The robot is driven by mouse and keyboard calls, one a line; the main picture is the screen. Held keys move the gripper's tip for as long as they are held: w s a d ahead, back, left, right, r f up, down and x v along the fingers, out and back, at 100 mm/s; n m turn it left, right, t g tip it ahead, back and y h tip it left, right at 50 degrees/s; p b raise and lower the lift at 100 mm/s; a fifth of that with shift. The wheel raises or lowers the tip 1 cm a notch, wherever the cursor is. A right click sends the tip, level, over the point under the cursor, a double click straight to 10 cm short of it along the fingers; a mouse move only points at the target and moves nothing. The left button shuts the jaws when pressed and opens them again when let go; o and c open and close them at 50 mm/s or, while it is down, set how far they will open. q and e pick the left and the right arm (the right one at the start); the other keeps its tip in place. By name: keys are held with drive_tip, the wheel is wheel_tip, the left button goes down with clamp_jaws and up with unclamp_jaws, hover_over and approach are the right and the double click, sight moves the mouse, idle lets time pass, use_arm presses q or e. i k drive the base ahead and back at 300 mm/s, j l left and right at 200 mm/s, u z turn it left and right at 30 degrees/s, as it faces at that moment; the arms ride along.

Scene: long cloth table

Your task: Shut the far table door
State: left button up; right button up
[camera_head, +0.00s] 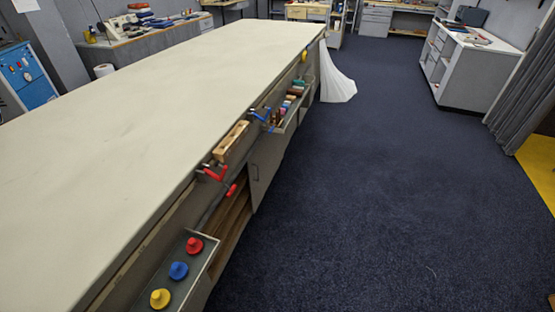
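The long table (150,110) with a pale cloth top runs from the near left to the back. A grey door panel (268,158) with a small dark handle stands in its right side, beyond an open shelf compartment (231,218). I cannot tell for sure whether this panel is fully shut or a little ajar. The table's side farther back is small and partly hidden by an open drawer (292,117) holding coloured items, so no other door is clear there. Neither gripper is in view.
A near drawer (207,262) stands open with red, blue and yellow knobs in it. Red and blue clamps (214,173) and a wooden block (231,141) are along the table edge. White cloth (336,80) hangs at the far end. The dark carpet (390,190) to the right is clear.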

sight(262, 164)
drive_tip(key=i+l+z, duration=0.25)
drive_tip(key=i, duration=0.75)
drive_tip(key=i+l+z, duration=0.3)
drive_tip(key=i, duration=0.7)
drive_tip(key=i+u, duration=0.35)
drive_tip(key=u, duration=0.15)
drive_tip(key=i+l+u, duration=0.25)
drive_tip(key=u, duration=0.2)
drive_tip(key=i+l+u, duration=0.3)
drive_tip(key=u, duration=0.2)
drive_tip(key=i+l+u, duration=0.3)
drive_tip(key=l+u, duration=0.15)
drive_tip(key=i+l+u, duration=0.15)
drive_tip(key=l+u, duration=0.35)
drive_tip(key=i+l+u, duration=0.1)
drive_tip(key=l+u, duration=0.35)
